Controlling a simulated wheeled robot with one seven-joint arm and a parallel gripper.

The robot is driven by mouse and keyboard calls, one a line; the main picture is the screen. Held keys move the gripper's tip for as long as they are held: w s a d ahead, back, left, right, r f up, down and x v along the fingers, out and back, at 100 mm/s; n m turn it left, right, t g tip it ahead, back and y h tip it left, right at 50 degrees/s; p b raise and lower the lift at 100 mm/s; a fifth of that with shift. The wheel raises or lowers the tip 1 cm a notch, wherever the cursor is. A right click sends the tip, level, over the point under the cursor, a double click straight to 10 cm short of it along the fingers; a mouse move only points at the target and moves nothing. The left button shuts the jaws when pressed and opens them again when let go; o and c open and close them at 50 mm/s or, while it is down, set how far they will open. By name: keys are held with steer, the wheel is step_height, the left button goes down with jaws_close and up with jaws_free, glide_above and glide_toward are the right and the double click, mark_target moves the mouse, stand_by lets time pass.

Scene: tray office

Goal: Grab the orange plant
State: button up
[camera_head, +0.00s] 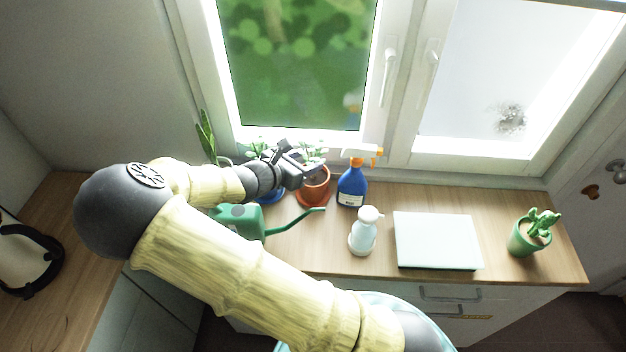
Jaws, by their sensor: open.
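The orange plant is a leafy green plant in an orange-brown pot (315,190). It stands on the wooden counter below the window, between a blue pot and a blue spray bottle. My gripper (312,168) is open and reaches in from the left, at the upper left of the orange pot. It overlaps the pot's rim and some leaves in the picture. I cannot tell whether it touches the plant. Part of the plant is hidden behind my gripper.
A blue spray bottle (351,187) stands close on the right of the pot. A green watering can (240,221) with a long spout is in front. A blue pot (271,196) is partly hidden at left. A white bottle (362,236), white box (437,240) and green potted cactus (530,235) stand further right.

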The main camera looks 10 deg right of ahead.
mark_target(317, 157)
stand_by(0.3)
steer(key=shift+p+x, duration=0.5)
steer(key=shift+x, duration=2.15)
steer(key=shift+s, duration=0.1)
steer(key=shift+a, duration=0.1)
jaws_close()
